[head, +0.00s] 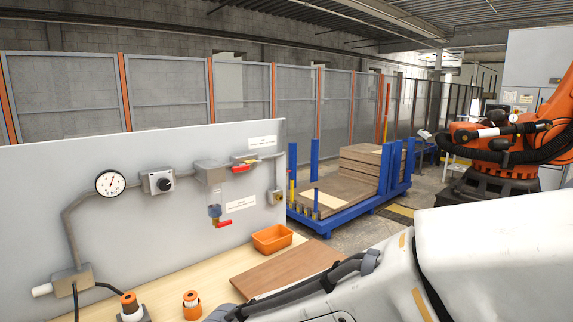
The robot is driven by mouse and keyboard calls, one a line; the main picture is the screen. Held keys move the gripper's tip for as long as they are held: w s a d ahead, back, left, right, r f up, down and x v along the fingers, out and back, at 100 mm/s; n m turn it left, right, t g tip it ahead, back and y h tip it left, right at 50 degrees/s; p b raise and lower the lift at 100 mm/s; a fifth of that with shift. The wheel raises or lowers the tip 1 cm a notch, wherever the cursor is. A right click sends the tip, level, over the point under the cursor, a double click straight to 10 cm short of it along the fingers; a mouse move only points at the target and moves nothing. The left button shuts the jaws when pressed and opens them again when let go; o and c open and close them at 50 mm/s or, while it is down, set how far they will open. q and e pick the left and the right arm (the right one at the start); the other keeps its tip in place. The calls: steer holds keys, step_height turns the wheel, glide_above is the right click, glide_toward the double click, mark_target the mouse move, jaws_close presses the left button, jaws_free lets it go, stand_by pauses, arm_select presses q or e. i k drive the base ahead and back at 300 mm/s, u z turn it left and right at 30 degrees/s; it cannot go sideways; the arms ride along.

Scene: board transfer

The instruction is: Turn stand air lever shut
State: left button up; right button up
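A grey panel (130,235) stands upright at the left of the head view, with a pipe run and air fittings on it. A second red lever (223,223) sits lower, under a small bowl-like fitting (214,210), and slants slightly. I cannot read the labels, so I cannot tell which lever is the stand air lever. Neither of my grippers is in view. A white arm of mine fills the lower right, and nothing is seen touching the levers.
A round gauge (111,183) and a black rotary switch (161,182) are on the panel. An orange bin (272,238) and a brown board (285,270) lie on the wooden bench (180,282). A blue cart (330,222) with stacked boards and an orange robot (505,150) stand beyond.

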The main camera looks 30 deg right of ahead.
mark_target(238, 170)
steer(key=z, duration=0.3)
steer(key=i, duration=0.45)
steer(key=u, duration=0.3)
steer(key=k, duration=1.25)
steer(key=z, duration=0.2)
steer(key=i, duration=0.5)
steer(key=z, duration=0.7)
steer(key=i, duration=1.45)
steer(key=u, duration=0.75)
